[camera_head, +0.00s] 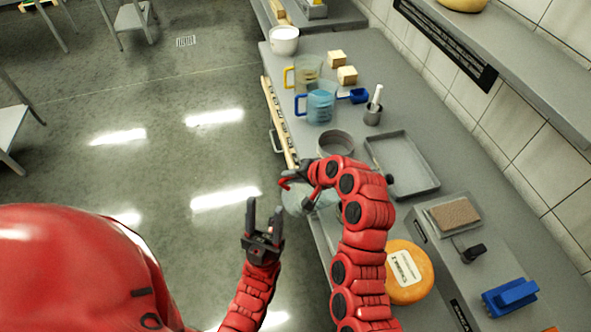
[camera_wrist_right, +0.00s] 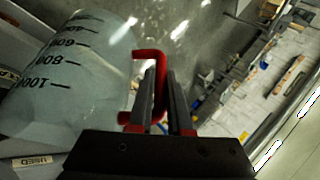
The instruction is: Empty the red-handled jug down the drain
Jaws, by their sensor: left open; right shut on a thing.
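The red-handled jug is a clear measuring jug with black marks, large at the left of the right wrist view (camera_wrist_right: 65,75). In the head view its body (camera_head: 296,203) shows partly at the counter's front edge, behind my right arm. My right gripper (camera_head: 300,182) is shut on the jug's red handle (camera_wrist_right: 150,55), which lies between its fingers in the wrist view. I cannot tell how full the jug is. My left gripper (camera_head: 263,212) is open and empty over the floor, left of the counter. The floor drain (camera_head: 186,41) is a small grate at the far upper left.
Steel tables stand upper left. The floor between is clear.

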